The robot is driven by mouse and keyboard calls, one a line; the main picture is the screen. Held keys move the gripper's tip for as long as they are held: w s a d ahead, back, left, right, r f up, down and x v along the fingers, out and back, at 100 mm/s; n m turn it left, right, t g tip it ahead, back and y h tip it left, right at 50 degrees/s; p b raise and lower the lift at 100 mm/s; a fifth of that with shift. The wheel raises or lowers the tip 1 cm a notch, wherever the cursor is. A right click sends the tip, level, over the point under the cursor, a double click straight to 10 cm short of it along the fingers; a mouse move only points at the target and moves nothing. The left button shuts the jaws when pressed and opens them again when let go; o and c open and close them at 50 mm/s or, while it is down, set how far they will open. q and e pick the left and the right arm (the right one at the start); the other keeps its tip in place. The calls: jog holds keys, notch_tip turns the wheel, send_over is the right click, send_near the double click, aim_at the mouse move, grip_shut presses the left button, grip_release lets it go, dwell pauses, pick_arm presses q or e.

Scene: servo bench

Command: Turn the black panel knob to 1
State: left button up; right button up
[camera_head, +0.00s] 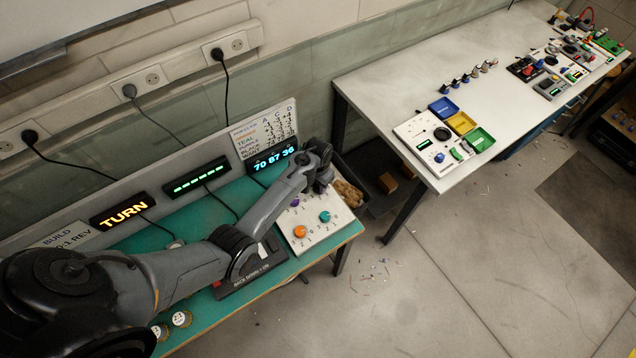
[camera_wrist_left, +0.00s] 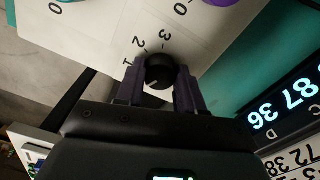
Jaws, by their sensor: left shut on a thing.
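The black panel knob (camera_wrist_left: 160,72) sits on the white panel (camera_wrist_left: 110,25) in the left wrist view. The printed digits 1, 2 and 3 curve around its upper left side. A small pale mark shows on the knob's lower left; its exact setting is hard to read. My left gripper (camera_wrist_left: 160,82) has one finger on each side of the knob and is shut on it. In the head view my left gripper (camera_head: 326,182) is over the back of the white panel (camera_head: 318,240) and hides the black knob. My right gripper is not in view.
The panel also carries an orange knob (camera_head: 300,231), a teal knob (camera_head: 324,216) and a purple knob (camera_head: 294,202). Behind stand a TURN display (camera_head: 122,211), a green-bar display (camera_head: 196,177) and a blue number display (camera_head: 272,158). A white table (camera_head: 420,80) stands to the right.

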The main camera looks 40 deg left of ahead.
pick_arm(q)
jog(key=shift+r+m+p, duration=0.2)
jog(key=shift+m+p, duration=0.55)
jog(key=shift+m, duration=0.25)
jog(key=shift+m+p, duration=0.65)
jog(key=shift+m, duration=0.55)
jog(key=shift+f+m+p, duration=0.1)
jog(key=shift+m+p, duration=0.3)
jog(key=shift+m, duration=1.4)
jog(key=shift+f, duration=0.1)
jog(key=o, duration=1)
jog(key=shift+o, duration=0.2)
